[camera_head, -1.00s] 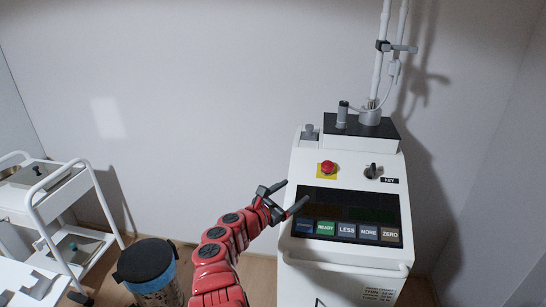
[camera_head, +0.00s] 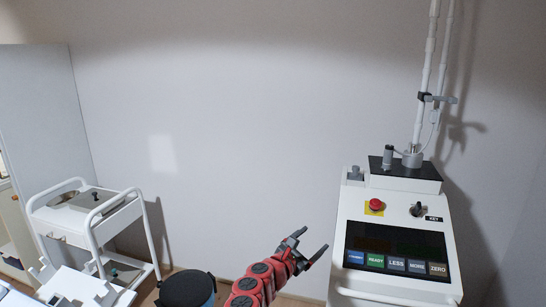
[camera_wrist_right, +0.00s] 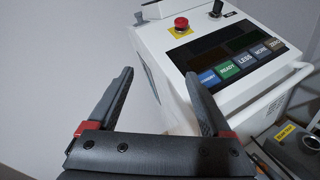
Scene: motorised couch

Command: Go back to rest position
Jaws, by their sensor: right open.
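My right gripper (camera_head: 314,250) is on a red arm that comes up from the bottom of the head view. Its two fingers are apart with nothing between them. It is just left of the white machine (camera_head: 342,215), apart from it as far as I can tell. In the right wrist view the open fingers (camera_wrist_right: 160,98) point up toward the machine's left side. The machine has a red button (camera_head: 376,204) on a yellow plate, a key switch (camera_head: 418,209) and a dark panel (camera_head: 395,244) with several coloured buttons. My left gripper is not in view.
A white trolley (camera_head: 95,212) stands at the left. A dark-lidded bin (camera_head: 186,290) is at the bottom, left of my arm. A pole (camera_head: 427,75) rises from the machine. The wall behind is bare. Grey equipment (camera_wrist_right: 290,150) shows at the wrist view's lower right.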

